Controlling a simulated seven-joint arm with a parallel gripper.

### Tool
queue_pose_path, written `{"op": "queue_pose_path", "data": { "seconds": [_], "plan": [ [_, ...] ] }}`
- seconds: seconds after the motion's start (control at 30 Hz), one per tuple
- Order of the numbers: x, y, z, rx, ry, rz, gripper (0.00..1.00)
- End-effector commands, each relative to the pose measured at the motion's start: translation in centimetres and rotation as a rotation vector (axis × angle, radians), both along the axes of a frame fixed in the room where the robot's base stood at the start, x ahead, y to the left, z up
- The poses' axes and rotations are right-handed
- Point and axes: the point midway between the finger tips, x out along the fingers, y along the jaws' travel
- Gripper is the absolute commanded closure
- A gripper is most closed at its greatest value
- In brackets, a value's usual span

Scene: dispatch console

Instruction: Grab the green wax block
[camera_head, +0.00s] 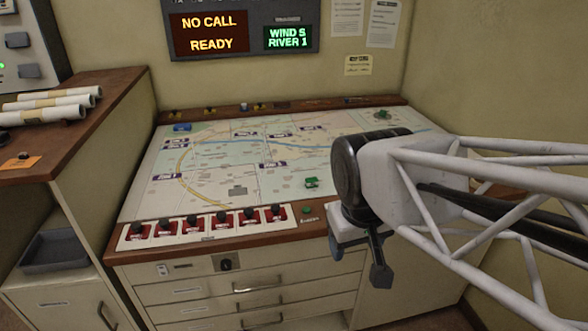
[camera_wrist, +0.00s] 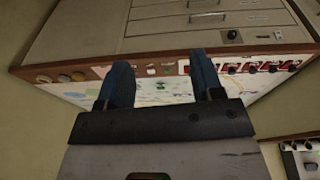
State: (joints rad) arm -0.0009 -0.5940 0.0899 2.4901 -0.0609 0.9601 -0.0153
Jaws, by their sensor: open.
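A small green block (camera_head: 311,182) lies on the map table (camera_head: 150,190), on its right half near the front. I take it for the green wax block. Another green piece (camera_head: 382,115) lies at the far right of the map. My gripper (camera_head: 358,262) is open and empty, at the front right of the console, apart from the block. In the wrist view my gripper's two blue-grey fingers (camera_wrist: 160,62) are spread. A small green spot (camera_wrist: 161,86) shows between them on the map; I cannot tell which green piece it is.
A row of red switches with black knobs (camera_head: 221,220) lines the front edge, with a green button (camera_head: 307,210) at its right. A blue piece (camera_head: 182,127) and a grey piece (camera_head: 238,190) lie on the map. Drawers (camera_head: 250,285) are below. Rolled papers (camera_head: 45,105) lie on the left cabinet.

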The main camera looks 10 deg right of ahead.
Motion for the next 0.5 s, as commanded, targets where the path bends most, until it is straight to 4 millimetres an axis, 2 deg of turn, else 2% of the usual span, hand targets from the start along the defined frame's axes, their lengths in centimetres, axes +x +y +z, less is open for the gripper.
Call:
{"op": "queue_pose_path", "data": {
  "seconds": [0.5],
  "plan": [
    [10.9,-1.8,0.2,-0.244,0.192,0.289,0.39]
  ]
}}
